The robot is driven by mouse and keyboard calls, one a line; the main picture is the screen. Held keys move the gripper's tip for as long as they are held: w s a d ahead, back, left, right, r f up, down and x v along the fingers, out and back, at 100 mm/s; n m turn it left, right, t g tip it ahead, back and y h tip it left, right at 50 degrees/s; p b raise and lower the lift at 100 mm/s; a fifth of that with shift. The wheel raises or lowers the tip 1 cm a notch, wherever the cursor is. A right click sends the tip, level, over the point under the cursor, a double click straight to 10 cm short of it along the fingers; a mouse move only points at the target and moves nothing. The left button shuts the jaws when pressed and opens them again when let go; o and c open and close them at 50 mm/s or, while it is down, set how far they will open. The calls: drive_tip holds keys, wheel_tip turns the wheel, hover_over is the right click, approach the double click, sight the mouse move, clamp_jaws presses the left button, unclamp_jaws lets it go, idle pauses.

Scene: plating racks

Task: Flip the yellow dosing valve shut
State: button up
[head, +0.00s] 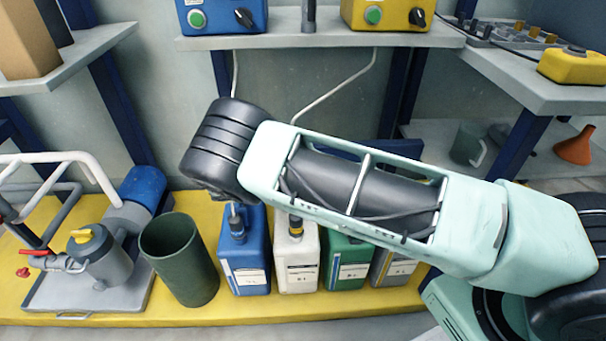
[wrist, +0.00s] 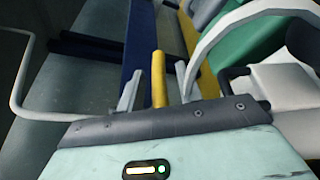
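A yellow bar-shaped handle (wrist: 158,78), which looks like the dosing valve's lever, stands between the two grey fingers of my gripper (wrist: 157,90) in the wrist view. The fingers are apart, with a gap on each side of the bar, so my gripper is open around it. Whether either finger touches it I cannot tell. The valve's body does not show clearly. In the head view my arm covers the middle, and the gripper and this handle are hidden behind it.
A blue canister (head: 245,262), a white canister (head: 297,265) and a green canister (head: 345,268) stand on the yellow bench beside a dark green bin (head: 180,262). A pale curved hose (wrist: 222,32) passes close to the right finger.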

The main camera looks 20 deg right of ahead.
drive_tip(key=shift+a, duration=0.1)
drive_tip(key=a+r, duration=0.3)
drive_tip(key=a, duration=1.4)
drive_tip(key=shift+s+r+p, duration=0.15)
drive_tip(key=shift+r+p, duration=0.05)
drive_tip(key=shift+p, duration=0.2)
drive_tip(key=shift+d, duration=0.1)
drive_tip(key=s+d+r+g+y, duration=0.3)
drive_tip(key=s+r+y, duration=0.9)
drive_tip(key=r, duration=0.1)
drive_tip(key=s+d+r+n+t+y, duration=0.1)
drive_tip(key=s+d+r+y, duration=0.15)
drive_tip(key=s, duration=0.75)
drive_tip(key=s+d+r+t+y, duration=0.2)
drive_tip(key=s+d+r, duration=0.1)
drive_tip(key=s, duration=0.8)
wheel_tip(320, 180, up, 34)
drive_tip(key=p, duration=3.4)
drive_tip(key=shift+w+a, duration=0.15)
drive_tip(key=shift+a, duration=0.1)
